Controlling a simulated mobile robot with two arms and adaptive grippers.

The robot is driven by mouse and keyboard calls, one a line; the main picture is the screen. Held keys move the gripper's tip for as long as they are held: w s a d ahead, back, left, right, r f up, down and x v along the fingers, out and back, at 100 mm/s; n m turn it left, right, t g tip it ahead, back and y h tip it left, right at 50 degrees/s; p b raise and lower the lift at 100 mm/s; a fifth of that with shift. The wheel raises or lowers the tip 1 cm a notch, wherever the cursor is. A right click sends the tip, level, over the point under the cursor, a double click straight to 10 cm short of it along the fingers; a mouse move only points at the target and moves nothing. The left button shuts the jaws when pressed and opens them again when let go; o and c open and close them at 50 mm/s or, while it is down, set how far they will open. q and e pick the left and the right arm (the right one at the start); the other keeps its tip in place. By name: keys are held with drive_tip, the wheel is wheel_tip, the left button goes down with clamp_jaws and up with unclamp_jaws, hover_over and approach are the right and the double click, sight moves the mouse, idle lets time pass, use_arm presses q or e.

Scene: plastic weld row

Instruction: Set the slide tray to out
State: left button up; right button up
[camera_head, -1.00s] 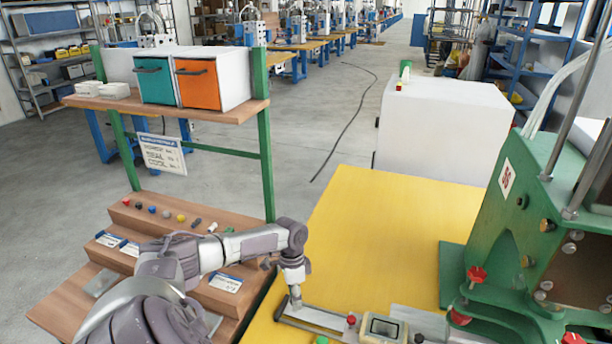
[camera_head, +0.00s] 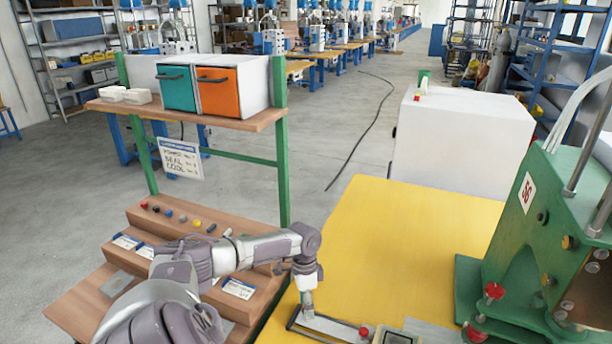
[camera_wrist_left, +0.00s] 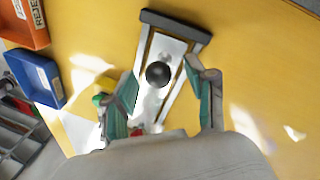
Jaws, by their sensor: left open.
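The slide tray (camera_head: 335,326) is a pale metal plate in a dark frame on the yellow table, at the bottom of the head view. In the left wrist view the tray (camera_wrist_left: 150,103) runs between dark rails, with a dark end bar at the top. A round black knob (camera_wrist_left: 158,74) stands on it. My left gripper (camera_head: 307,306) points down over the tray's left end. In the left wrist view the left gripper (camera_wrist_left: 161,72) is open, its green-padded fingers on either side of the knob; contact cannot be told. My right gripper is not in view.
A green press (camera_head: 510,235) stands on the yellow table (camera_head: 390,230) at the right. A red knob (camera_head: 364,331) is near the tray's right end. Blue (camera_wrist_left: 34,78) and orange (camera_wrist_left: 22,22) bins show at left in the wrist view. A wooden stepped rack (camera_head: 150,222) stands left of the table.

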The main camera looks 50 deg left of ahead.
use_arm(q)
wheel_tip(320, 180, up, 11)
drive_tip(key=a, duration=0.2)
drive_tip(key=shift+w+a+r, duration=0.15)
drive_tip(key=shift+w, duration=0.3)
